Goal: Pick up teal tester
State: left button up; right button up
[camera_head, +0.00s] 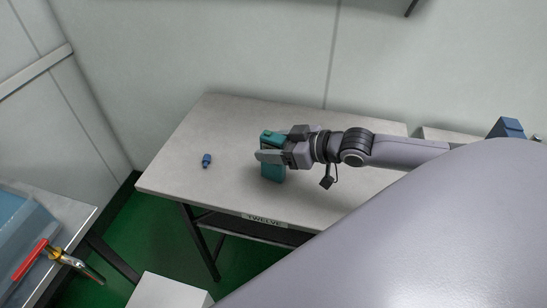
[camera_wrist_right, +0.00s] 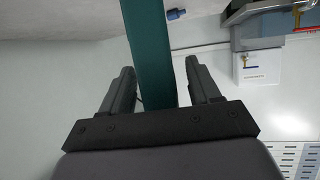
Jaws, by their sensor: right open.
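The teal tester (camera_head: 272,174) stands upright on the grey table (camera_head: 225,192). My right gripper (camera_head: 270,152) reaches in from the right at the tester's upper part, with its fingers on either side of it. In the right wrist view the teal tester (camera_wrist_right: 147,35) runs down between the two open fingers of the right gripper (camera_wrist_right: 160,68). A gap shows between the tester and each finger, so it is not clamped. The gripper hides part of the tester in the head view. My left gripper is not in view.
A small blue object (camera_head: 207,160) lies on the table left of the tester. A sign reading TWELVE (camera_head: 263,220) is on the table's front edge. A blue machine (camera_head: 22,235) with a red-handled valve stands at lower left. The table's left part is mostly clear.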

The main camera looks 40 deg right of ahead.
jog(key=c, duration=1)
grip_shut()
jog(key=shift+r, duration=0.1)
